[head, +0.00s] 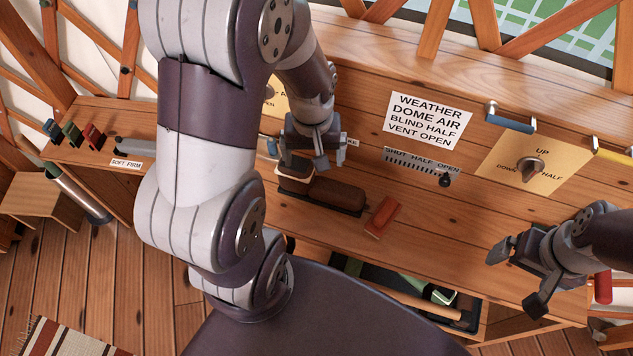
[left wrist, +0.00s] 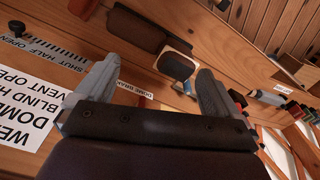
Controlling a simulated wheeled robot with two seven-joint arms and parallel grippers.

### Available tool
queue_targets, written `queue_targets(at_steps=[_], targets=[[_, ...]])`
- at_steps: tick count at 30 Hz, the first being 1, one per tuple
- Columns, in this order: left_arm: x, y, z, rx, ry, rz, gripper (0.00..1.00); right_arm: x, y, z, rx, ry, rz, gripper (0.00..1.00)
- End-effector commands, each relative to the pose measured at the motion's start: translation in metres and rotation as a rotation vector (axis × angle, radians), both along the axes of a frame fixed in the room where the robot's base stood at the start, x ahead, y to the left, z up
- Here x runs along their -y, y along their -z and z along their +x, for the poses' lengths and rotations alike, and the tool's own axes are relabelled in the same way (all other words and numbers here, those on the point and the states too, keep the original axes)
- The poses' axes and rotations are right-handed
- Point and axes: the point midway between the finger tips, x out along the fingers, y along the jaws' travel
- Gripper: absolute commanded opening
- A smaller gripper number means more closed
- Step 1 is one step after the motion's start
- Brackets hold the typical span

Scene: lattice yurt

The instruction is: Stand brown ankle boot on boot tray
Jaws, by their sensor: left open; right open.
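A long, rounded brown thing with a black edge, probably the brown ankle boot (head: 338,193), is on the wooden counter; it shows at the top of the left wrist view (left wrist: 137,28). A smaller dark brown piece with a pale rim (left wrist: 176,66) is close beside it; I cannot tell whether it is part of the boot. My left gripper (head: 306,158) is open above this smaller piece, which shows beyond and between its fingers (left wrist: 150,88). My right gripper (head: 516,278) is open and empty over the counter's right front. I cannot surely pick out the boot tray.
A red block (head: 382,217) lies right of the brown thing. A dark open tray (head: 380,287) with green and orange things is below the counter front. The back panel holds a slot lever (head: 445,181) and a knob (head: 530,168). Counter between block and right gripper is clear.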

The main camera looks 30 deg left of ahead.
Motion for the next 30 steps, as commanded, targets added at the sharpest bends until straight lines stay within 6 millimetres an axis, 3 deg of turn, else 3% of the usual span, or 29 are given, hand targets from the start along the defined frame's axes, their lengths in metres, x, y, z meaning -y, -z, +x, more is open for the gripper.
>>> queue_targets(at_steps=[1, 3, 6, 10, 14, 19, 26, 30], targets=[[-0.012, 0.025, 0.009, -0.010, -0.216, -0.011, 0.96, 0.000, 0.019, 0.000, 0.001, 0.000, 0.000, 0.96], [-0.022, 0.035, 0.020, -0.024, -0.529, -0.023, 0.96, 0.000, 0.022, 0.000, 0.001, 0.000, 0.000, 0.96], [-0.028, 0.034, 0.033, -0.031, -0.892, -0.033, 0.96, 0.000, 0.018, 0.001, 0.002, 0.000, 0.000, 0.96], [-0.029, 0.030, 0.036, -0.035, -1.169, -0.039, 0.96, 0.000, 0.017, 0.001, 0.002, 0.000, 0.000, 0.96], [-0.028, 0.047, 0.035, -0.043, -1.247, -0.038, 0.96, 0.000, 0.018, 0.001, 0.002, 0.000, 0.000, 0.96], [-0.028, 0.087, 0.035, -0.044, -1.246, -0.037, 0.96, 0.000, 0.019, 0.001, 0.002, 0.000, 0.000, 0.96], [-0.031, 0.116, 0.038, -0.041, -1.246, -0.039, 0.96, 0.000, 0.018, 0.001, 0.002, 0.000, 0.000, 0.96], [-0.035, 0.143, 0.041, -0.042, -1.244, -0.038, 0.96, 0.000, 0.018, 0.001, 0.002, 0.000, 0.000, 0.96]])
